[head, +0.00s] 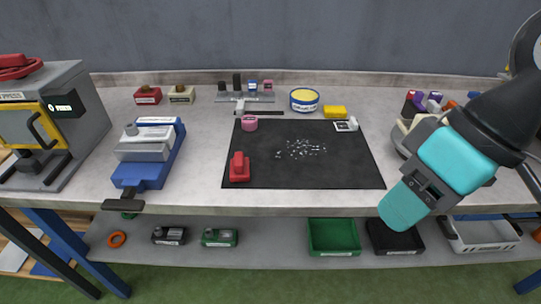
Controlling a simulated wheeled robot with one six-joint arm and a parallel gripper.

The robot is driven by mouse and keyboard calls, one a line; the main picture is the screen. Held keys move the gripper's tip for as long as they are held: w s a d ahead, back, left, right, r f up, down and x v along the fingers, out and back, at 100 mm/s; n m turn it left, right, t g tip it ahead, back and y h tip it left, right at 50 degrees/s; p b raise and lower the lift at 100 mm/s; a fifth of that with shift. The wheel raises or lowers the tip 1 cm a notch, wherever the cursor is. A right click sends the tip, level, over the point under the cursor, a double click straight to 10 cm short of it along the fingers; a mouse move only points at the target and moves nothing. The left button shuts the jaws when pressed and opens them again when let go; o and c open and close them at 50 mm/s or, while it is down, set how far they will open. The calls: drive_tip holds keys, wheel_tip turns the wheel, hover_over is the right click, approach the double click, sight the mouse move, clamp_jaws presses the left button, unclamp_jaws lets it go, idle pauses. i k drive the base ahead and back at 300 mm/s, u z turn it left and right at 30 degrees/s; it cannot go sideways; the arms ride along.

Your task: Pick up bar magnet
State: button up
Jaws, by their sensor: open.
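I cannot tell for certain which thing is the bar magnet. A small red piece (239,168) with a raised part stands at the front left of the black mat (330,172); it may be the magnet. A pink piece (249,123) sits at the mat's back left corner, and a white labelled piece (346,125) at its back right. Grey specks lie in the mat's middle. My gripper (403,207) is at the right, in front of the bench edge and well apart from these pieces.
A blue vise (150,153) and a grey machine (62,115) stand on the left. A hammer (255,113), a round tin (304,100) and a yellow block (335,112) lie behind the mat. A green bin (334,237) sits on the lower shelf. The mat's right half is mostly clear.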

sight(239, 166)
drive_tip(key=k, duration=0.5)
drive_tip(key=u, duration=1.65)
drive_tip(key=i, duration=1.2)
drive_tip(key=z, duration=1.65)
